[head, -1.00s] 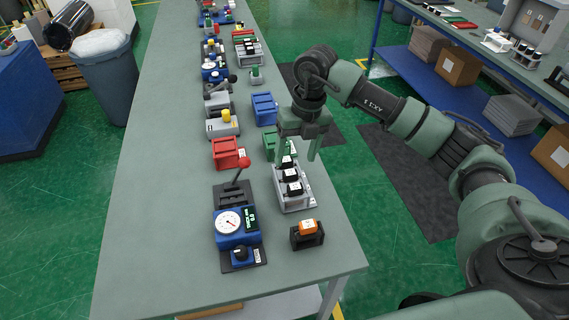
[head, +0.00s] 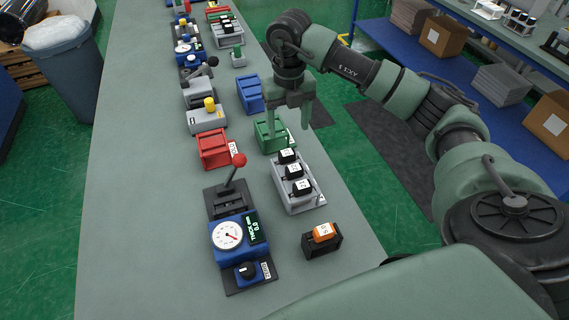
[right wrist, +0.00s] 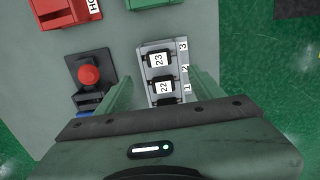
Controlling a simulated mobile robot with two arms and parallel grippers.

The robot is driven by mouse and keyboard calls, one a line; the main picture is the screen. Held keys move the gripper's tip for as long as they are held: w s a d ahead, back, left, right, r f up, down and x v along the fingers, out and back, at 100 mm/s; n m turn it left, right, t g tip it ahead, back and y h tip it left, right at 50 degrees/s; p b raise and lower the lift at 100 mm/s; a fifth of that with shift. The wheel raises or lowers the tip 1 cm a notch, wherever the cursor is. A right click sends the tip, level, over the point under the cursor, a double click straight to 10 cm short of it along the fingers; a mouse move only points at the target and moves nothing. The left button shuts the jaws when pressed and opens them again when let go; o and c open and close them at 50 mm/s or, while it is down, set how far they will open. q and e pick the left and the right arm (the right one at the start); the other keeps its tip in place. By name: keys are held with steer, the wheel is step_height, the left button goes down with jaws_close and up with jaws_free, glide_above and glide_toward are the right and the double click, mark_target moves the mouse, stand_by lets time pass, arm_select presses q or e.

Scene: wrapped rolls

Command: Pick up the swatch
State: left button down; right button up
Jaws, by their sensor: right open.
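I cannot tell which item is the swatch. A black holder (head: 311,249) with an orange labelled piece (head: 323,232) stands nearer, right of the gauge box. My right gripper (head: 288,130) is open and empty above the rack's far end, pointing down. In the right wrist view its fingers (right wrist: 163,88) flank the rack. My left gripper is not in view.
A blue gauge box (head: 228,255) with a red-knobbed lever (head: 238,160) stands left of the rack. Red (head: 213,147), green (head: 270,130) and blue (head: 249,92) bins lie beyond. The bench's left side (head: 135,200) is clear.

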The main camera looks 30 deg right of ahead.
mark_target(287, 152)
step_height(287, 152, down, 2)
steer(key=shift+w+b, duration=0.1)
steer(key=shift+b, duration=0.4)
steer(key=shift+w+f+b, duration=0.1)
steer(key=shift+f+b, duration=0.5)
steer(key=shift+f, duration=0.15)
steer(key=shift+f+p, duration=0.3)
steer(key=shift+f, duration=0.25)
step_height(287, 152, down, 6)
steer(key=p, duration=0.2)
steer(key=shift+a+r+p, duration=0.1)
steer(key=shift+r+p, duration=0.15)
steer(key=shift+p, duration=0.1)
steer(key=shift+f, duration=0.45)
steer(key=c, duration=1.2)
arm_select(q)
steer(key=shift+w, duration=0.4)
arm_select(e)
steer(key=shift+r, duration=0.1)
